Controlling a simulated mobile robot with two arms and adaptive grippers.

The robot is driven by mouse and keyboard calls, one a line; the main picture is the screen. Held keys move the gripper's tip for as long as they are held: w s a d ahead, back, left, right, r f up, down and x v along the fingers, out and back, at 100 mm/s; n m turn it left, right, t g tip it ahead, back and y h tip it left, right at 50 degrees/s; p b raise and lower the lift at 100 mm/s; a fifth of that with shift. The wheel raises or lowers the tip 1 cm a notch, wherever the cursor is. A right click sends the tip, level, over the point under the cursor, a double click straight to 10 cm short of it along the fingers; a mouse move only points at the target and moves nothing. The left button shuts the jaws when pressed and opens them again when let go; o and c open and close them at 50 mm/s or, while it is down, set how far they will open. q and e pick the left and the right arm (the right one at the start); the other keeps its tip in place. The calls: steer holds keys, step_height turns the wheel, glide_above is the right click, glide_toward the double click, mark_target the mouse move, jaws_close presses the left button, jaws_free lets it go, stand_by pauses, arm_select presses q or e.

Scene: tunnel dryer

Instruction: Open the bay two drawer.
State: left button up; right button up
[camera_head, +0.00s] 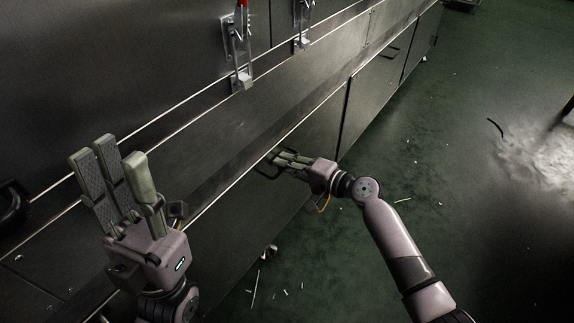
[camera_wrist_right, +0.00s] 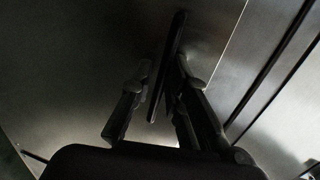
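A steel drawer front (camera_head: 312,135) with a dark bar handle (camera_head: 262,172) is in the lower row of the dryer; it looks flush with its neighbours. My right gripper (camera_head: 280,158) is at this handle. In the right wrist view the handle (camera_wrist_right: 172,55) runs between the parted fingers (camera_wrist_right: 165,80), with a gap visible on the left finger's side. Part of the handle is hidden by the fingers. My left gripper (camera_head: 112,155) is open and empty, fingers pointing up, in front of the panels at left. No bay number is readable.
Another lower front (camera_head: 372,88) with a handle (camera_head: 390,52) is farther along. Toggle latches (camera_head: 238,50) sit on the upper panels, one with a red grip. A dark handle (camera_head: 12,205) is at far left. The green floor (camera_head: 330,240) is mostly clear, with small scraps.

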jaws_close()
stand_by(0.6)
